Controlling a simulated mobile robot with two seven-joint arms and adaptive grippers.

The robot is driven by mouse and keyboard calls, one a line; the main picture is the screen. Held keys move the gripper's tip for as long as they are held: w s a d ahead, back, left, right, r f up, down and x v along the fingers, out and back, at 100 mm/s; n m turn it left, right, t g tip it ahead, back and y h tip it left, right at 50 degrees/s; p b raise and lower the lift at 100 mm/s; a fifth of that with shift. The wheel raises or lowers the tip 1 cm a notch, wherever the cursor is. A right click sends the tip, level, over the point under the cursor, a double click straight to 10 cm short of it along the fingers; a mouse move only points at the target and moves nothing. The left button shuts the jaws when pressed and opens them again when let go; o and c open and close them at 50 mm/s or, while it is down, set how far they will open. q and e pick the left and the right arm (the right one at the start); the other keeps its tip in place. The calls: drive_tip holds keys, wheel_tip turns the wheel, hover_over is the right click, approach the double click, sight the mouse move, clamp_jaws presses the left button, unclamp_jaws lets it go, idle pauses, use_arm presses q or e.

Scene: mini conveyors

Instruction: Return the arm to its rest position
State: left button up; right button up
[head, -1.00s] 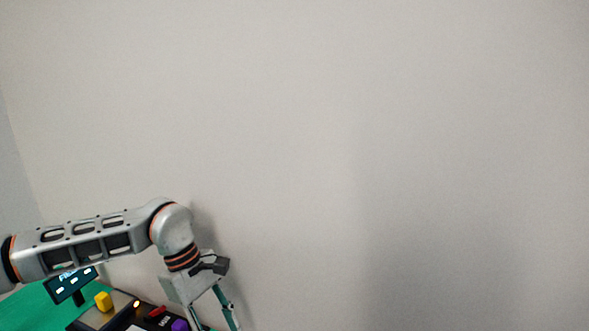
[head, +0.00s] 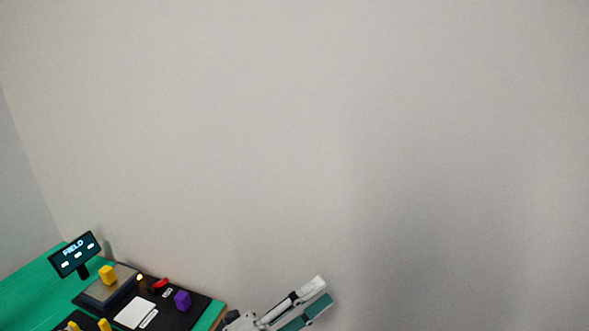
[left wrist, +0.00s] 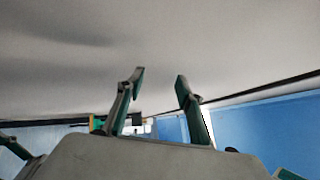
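My left gripper (head: 321,291) shows at the bottom of the head view, right of the table's corner, pointing up and to the right. Its two fingers have teal pads. In the left wrist view its fingertips (left wrist: 160,76) stand apart with nothing between them, so it is open and empty. Most of my left arm is below the head view's edge. My right gripper is in neither view.
A green table (head: 32,297) is at the lower left. A bare wall (head: 300,130) fills the background.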

use_arm(q)
drive_tip(key=a+f+n+t+y, duration=0.5)
drive_tip(key=a+f+n+y, duration=0.7)
drive_tip(key=f+n, duration=0.5)
drive_tip(key=s+a+f+n+g+y, duration=0.4)
drive_tip(key=s+a+f+n, duration=0.4)
drive_tip(key=s+a+f, duration=0.4)
wheel_tip(320, 180, down, 4)
drive_tip(key=shift+s+r+n+g, duration=0.15)
drive_tip(key=shift+s+n+g, duration=0.25)
drive_tip(key=shift+o, duration=0.4)
idle(0.8)
